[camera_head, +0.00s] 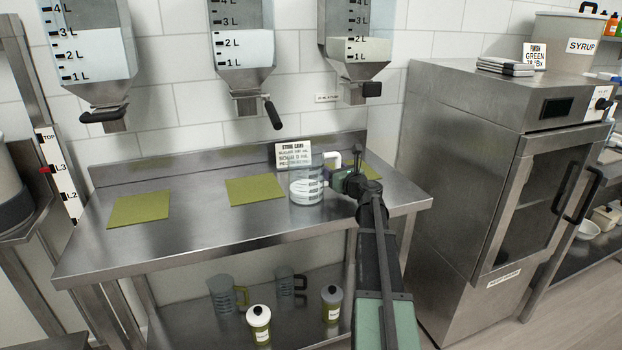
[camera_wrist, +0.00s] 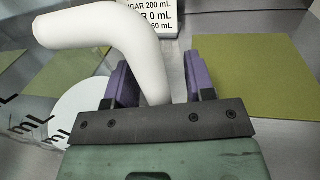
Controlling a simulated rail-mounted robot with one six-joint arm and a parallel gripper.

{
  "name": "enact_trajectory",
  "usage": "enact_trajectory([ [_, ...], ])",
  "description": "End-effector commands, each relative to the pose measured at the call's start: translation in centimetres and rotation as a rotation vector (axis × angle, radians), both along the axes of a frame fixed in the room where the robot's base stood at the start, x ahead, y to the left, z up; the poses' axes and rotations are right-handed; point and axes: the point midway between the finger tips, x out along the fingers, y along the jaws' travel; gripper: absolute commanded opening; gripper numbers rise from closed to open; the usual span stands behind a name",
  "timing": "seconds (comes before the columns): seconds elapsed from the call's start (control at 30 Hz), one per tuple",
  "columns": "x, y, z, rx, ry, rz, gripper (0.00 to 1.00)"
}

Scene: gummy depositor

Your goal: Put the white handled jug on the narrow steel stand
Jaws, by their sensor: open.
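The clear jug (camera_head: 307,188) with a white handle (camera_head: 332,160) and printed volume marks stands upright on the steel table, with white content low inside. In the wrist view the white handle (camera_wrist: 150,65) passes between the two purple fingers of my gripper (camera_wrist: 160,78); part of the clear marked wall (camera_wrist: 30,95) shows at left. My gripper (camera_head: 345,180) is at the jug's right side, open around the handle; I cannot tell whether a finger touches it. I cannot pick out a narrow steel stand with certainty.
Green mats (camera_head: 139,209) lie on the steel table (camera_head: 200,225), and a recipe card (camera_head: 293,153) stands behind the jug. Marked hoppers (camera_head: 243,45) hang above. More jugs and bottles (camera_head: 259,323) stand on the lower shelf. A steel cabinet (camera_head: 470,150) stands close at right.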

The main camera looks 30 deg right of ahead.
Motion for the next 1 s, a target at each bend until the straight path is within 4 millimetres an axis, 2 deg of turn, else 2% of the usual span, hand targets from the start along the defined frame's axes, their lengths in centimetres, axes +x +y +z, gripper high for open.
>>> enact_trajectory([
  [0.13, -0.12, 0.03, 0.0, 0.0, 0.0, -0.001, 0.48],
  [0.4, -0.14, 0.01, 0.0, 0.0, 0.0, -0.001, 0.07],
  [0.47, -0.14, 0.01, 0.0, 0.0, 0.0, -0.001, 0.0],
  [0.83, -0.15, 0.01, 0.08, 0.001, 0.0, -0.001, 0.0],
  [1.0, -0.15, 0.0, 0.99, 0.001, 0.0, -0.001, 0.0],
])
